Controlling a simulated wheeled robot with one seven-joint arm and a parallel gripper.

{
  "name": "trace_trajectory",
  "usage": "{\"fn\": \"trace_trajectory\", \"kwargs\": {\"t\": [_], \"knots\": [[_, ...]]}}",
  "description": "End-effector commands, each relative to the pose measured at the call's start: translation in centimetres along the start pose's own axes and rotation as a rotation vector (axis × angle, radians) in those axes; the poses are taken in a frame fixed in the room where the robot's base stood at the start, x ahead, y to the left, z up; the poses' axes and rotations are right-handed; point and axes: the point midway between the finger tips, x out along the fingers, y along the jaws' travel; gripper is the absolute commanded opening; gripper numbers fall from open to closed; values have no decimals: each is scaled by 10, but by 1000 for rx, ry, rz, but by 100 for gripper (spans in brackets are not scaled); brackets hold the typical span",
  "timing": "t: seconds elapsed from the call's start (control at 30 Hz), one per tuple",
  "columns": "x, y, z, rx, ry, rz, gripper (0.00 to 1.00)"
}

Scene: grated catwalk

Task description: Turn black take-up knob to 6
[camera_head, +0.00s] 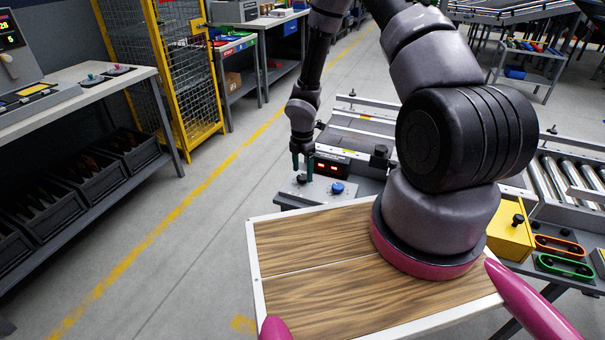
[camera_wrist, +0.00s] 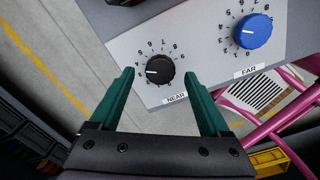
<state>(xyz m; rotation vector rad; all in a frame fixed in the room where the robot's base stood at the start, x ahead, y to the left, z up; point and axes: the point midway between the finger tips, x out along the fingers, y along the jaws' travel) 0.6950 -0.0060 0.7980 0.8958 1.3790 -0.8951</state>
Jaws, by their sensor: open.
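The black knob (camera_wrist: 160,70) sits on a light grey panel (camera_wrist: 205,52) in the wrist view, above the label NEAR. Its white pointer line faces left in that view; the numeral there is too small to read surely. My gripper (camera_wrist: 160,77) is open, with one green finger on each side of the knob in the picture. Whether the fingertips are level with the knob or short of it I cannot tell. In the head view my gripper (camera_head: 303,163) points down over the panel's left part, and the black knob is hard to make out below it.
A blue knob (camera_wrist: 252,31), labelled FAR, is right of the black one; it also shows in the head view (camera_head: 337,188). A display with red digits (camera_head: 327,168) stands behind the panel. Conveyor rollers (camera_head: 570,180) lie at the right. Open floor lies left.

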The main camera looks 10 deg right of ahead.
Motion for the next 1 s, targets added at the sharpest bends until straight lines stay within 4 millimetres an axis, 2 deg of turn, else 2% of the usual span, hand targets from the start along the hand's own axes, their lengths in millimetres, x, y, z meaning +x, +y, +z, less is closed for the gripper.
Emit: {"fn": "trace_trajectory", "kwargs": {"t": [0.2, 0.47, 0.5, 0.67, 0.7, 1.0], "knots": [[15, 0, 0, -1, -1, 0, 80], [16, 0, 0, 0, -1, 0, 80], [16, 0, 0, 0, 0, 0, 65], [16, 0, 0, 0, 0, 0, 4], [16, 0, 0, 0, 0, 0, 0], [15, 0, 0, 37, -1, 0, 0]]}}
